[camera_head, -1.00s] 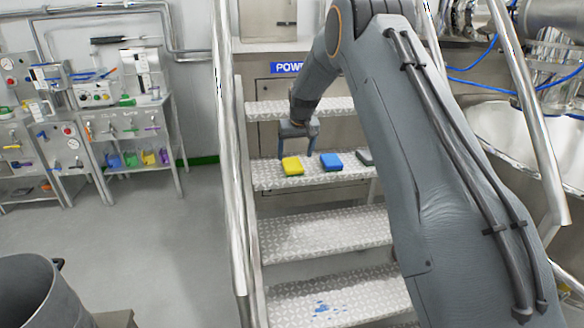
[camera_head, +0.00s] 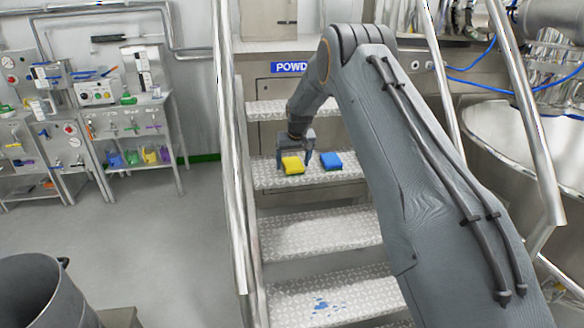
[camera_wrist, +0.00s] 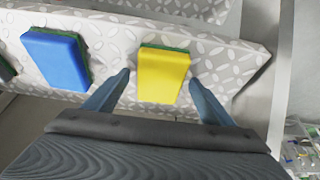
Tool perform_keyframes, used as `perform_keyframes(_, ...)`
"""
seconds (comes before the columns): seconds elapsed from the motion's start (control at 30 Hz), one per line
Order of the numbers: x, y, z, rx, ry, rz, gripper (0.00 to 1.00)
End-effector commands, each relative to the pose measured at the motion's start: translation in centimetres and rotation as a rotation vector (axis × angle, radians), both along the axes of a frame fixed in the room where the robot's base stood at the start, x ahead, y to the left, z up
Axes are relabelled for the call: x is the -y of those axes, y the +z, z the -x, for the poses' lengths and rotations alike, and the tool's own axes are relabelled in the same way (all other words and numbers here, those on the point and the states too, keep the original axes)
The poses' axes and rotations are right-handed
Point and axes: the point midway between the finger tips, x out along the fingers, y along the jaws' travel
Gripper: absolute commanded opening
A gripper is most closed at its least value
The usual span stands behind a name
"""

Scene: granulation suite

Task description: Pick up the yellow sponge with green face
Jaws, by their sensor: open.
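The yellow sponge with a green face (camera_head: 293,165) lies on a metal stair tread, yellow side showing, with a green edge along its far side in the wrist view (camera_wrist: 163,75). My gripper (camera_head: 294,163) is open at the tread. In the wrist view its two blue-grey fingers (camera_wrist: 160,84) point toward the sponge, one on each side of its near part, with gaps between. I cannot tell how high the fingertips are above the tread.
A blue sponge (camera_head: 331,161) lies on the same tread (camera_head: 266,180), close beside one finger; it also shows in the wrist view (camera_wrist: 58,58). A dark object (camera_wrist: 5,69) lies beyond it. Metal handrails (camera_head: 232,160) flank the stairs.

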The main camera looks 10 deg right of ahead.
Motion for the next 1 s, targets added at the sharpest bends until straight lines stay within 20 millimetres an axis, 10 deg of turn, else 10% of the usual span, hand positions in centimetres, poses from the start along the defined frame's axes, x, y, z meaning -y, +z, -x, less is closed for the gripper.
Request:
perform_keyframes(0.53,-0.02,-0.40,0.01,0.000,0.000,0.000,0.77)
perform_keyframes(0.8,-0.03,-0.42,0.01,0.000,0.000,0.000,0.34)
perform_keyframes(1.0,-0.02,-0.42,0.01,0.000,0.000,0.000,0.33)
